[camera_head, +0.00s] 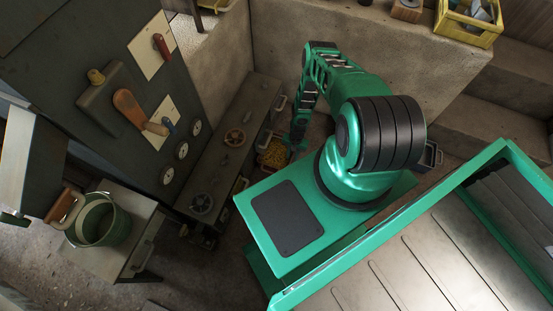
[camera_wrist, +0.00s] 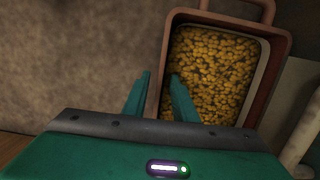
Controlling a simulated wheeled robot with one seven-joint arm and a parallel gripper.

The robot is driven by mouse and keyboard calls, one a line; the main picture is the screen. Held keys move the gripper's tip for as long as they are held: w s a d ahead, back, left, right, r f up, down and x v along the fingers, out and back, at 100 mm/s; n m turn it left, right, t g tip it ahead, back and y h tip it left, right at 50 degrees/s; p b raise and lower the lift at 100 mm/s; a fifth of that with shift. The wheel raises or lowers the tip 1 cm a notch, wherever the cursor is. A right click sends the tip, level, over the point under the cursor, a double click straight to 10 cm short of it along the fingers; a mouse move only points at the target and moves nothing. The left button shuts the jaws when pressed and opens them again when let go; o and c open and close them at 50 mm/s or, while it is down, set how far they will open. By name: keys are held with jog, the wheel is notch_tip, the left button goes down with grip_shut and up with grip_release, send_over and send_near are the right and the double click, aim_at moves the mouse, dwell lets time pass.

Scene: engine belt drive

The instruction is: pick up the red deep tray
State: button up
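The red deep tray (camera_wrist: 281,75) is reddish-brown with a loop handle at its far end and is filled with yellow-orange pieces (camera_wrist: 215,70). It fills the upper right of the wrist view. In the head view its yellow contents (camera_head: 273,154) show low beside the dark bench, partly hidden by my arm. My gripper (camera_wrist: 160,76) is open, its fingers apart. In the wrist view the tray's left wall appears between the fingers: the left finger is outside it, the right one overlaps the contents. I cannot tell whether either finger touches the wall.
A dark bench (camera_head: 248,108) with wheels and handles stands left of the tray. A concrete wall (camera_head: 275,45) rises behind. A pale cylinder (camera_wrist: 302,135) lies right of the tray in the wrist view. A green bucket (camera_head: 118,226) and yellow crate (camera_head: 470,30) are farther off.

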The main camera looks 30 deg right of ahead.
grip_shut()
dwell(1.4)
